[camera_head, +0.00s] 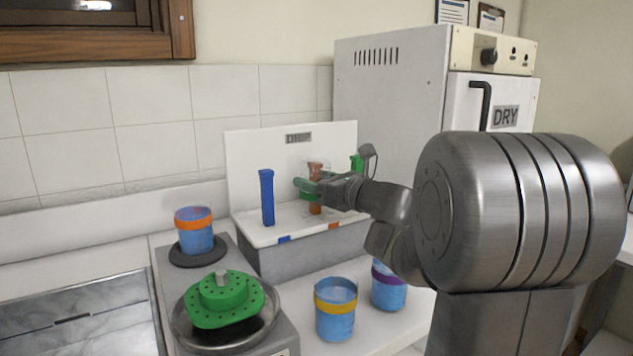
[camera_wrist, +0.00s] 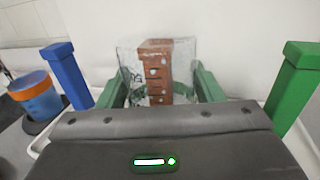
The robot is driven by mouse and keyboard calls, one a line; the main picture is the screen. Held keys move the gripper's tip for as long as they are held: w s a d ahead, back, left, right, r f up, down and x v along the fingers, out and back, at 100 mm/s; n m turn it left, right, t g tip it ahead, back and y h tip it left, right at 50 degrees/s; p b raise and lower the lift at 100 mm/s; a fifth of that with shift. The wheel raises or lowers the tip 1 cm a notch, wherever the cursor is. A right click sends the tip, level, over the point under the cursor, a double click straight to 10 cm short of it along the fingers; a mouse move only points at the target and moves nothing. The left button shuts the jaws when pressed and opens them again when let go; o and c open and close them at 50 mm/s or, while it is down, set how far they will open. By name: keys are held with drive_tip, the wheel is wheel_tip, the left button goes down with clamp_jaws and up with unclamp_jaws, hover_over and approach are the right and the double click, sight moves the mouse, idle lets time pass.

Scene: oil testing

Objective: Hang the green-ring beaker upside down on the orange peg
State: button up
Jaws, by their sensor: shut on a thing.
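The clear green-ring beaker (camera_wrist: 130,62) is between my gripper's fingers (camera_wrist: 161,86) in the wrist view, with droplets on its wall. My gripper is shut on it. The orange peg (camera_wrist: 155,75) shows through the clear wall. The beaker overlaps the peg's upper part; whether the peg is inside or just behind it is hard to tell. In the head view my gripper (camera_head: 312,187) is at the orange peg (camera_head: 315,209), over the white drip rack (camera_head: 285,222). The beaker is small and partly hidden there, and its rim is not clear.
A blue peg (camera_head: 267,198) stands left and a green peg (camera_head: 356,162) right of the orange one. A back panel (camera_head: 240,160) rises behind. Beakers with orange (camera_head: 194,237), yellow (camera_head: 335,318) and purple bands (camera_head: 388,292), and a green holed disc (camera_head: 225,305), are in front.

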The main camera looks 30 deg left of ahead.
drive_tip(key=shift+f, duration=0.1)
drive_tip(key=o, duration=1.1)
drive_tip(key=shift+c, duration=0.2)
drive_tip(key=v, duration=1.4)
drive_tip(key=shift+a, duration=0.25)
drive_tip(key=x, duration=1.3)
drive_tip(key=shift+w+a, duration=0.1)
drive_tip(key=shift+a, duration=0.2)
drive_tip(key=shift+d, duration=0.1)
